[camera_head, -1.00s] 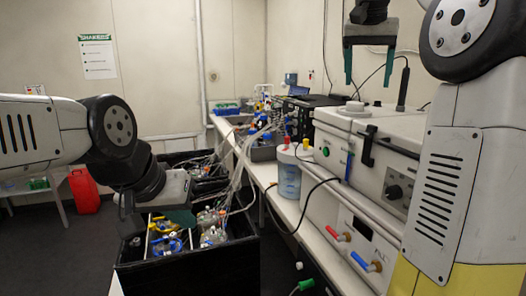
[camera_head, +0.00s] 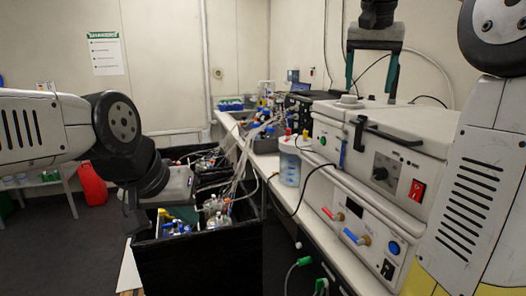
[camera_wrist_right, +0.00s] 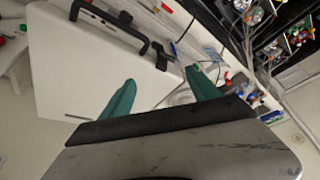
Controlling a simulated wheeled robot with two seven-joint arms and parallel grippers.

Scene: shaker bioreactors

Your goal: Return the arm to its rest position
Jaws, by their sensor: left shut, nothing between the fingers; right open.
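My right gripper (camera_head: 371,80) hangs from the top of the head view with its two green fingers apart, open and empty. It is in front of the wall, above the white box-shaped device (camera_head: 400,135) with a black handle. In the right wrist view the same open fingers (camera_wrist_right: 160,95) show with nothing between them, over the device's white lid (camera_wrist_right: 85,75). My left arm comes in from the left, and its gripper (camera_head: 150,215) points down at the black shaker box (camera_head: 200,262). Its fingers are mostly hidden or dark; no object shows in them.
Inside the black box are several glass vessels (camera_head: 215,208) with tubing. A bench (camera_head: 268,163) with bottles and a blue-tinted container (camera_head: 289,168) runs along the right. The air around my right gripper is clear.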

